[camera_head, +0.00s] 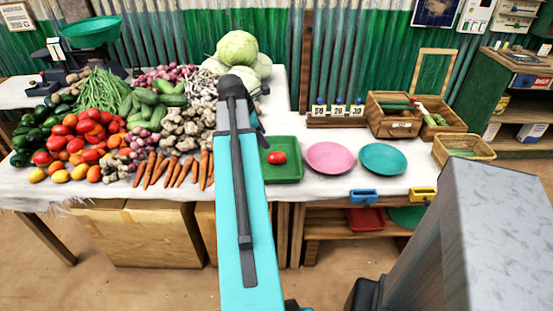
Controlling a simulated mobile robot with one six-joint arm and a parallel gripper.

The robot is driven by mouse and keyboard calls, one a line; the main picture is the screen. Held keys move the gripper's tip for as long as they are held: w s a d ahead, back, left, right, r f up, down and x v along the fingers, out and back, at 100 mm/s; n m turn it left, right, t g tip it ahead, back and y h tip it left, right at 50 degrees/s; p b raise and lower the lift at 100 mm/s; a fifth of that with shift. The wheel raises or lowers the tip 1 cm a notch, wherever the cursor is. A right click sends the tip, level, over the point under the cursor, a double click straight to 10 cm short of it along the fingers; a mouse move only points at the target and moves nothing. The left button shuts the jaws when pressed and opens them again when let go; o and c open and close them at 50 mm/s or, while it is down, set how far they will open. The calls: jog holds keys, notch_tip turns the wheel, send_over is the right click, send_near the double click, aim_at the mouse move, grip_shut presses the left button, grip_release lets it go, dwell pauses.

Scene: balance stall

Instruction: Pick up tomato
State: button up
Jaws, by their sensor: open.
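A single red tomato (277,158) lies on a green square tray (285,174) near the middle of the white-covered table, just right of my turquoise arm. More red tomatoes (87,130) lie in a mixed pile at the left. My arm reaches up and away across the table from the bottom centre. Its dark far joint stands in front of the vegetables, left of and above the tray in the picture. A little dark wrist part shows beside it. My gripper's fingers are hidden behind the arm. The lone tomato rests on the tray with nothing seen touching it.
A pink plate (330,157) and a teal plate (382,159) sit right of the tray. Carrots (176,169), potatoes and cabbages (238,48) crowd the left and back. Wooden boxes (393,118) and a basket (463,149) stand at the right. Bare cloth shows around the plates.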

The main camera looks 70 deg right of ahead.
jog(key=shift+s+d, duration=0.1)
jog(key=shift+s, duration=0.15)
send_over(276, 154)
jog(key=a, duration=0.3)
notch_tip(276, 154, down, 7)
jog(key=shift+w+d+f, duration=0.35)
jog(key=shift+d+f, duration=0.05)
jog(key=shift+d, duration=0.05)
jog(key=shift+f, duration=0.15)
jog(key=shift+p+x, duration=0.5)
jog(key=shift+x, duration=2)
jog(key=shift+d, duration=0.1)
jog(key=c, duration=0.8)
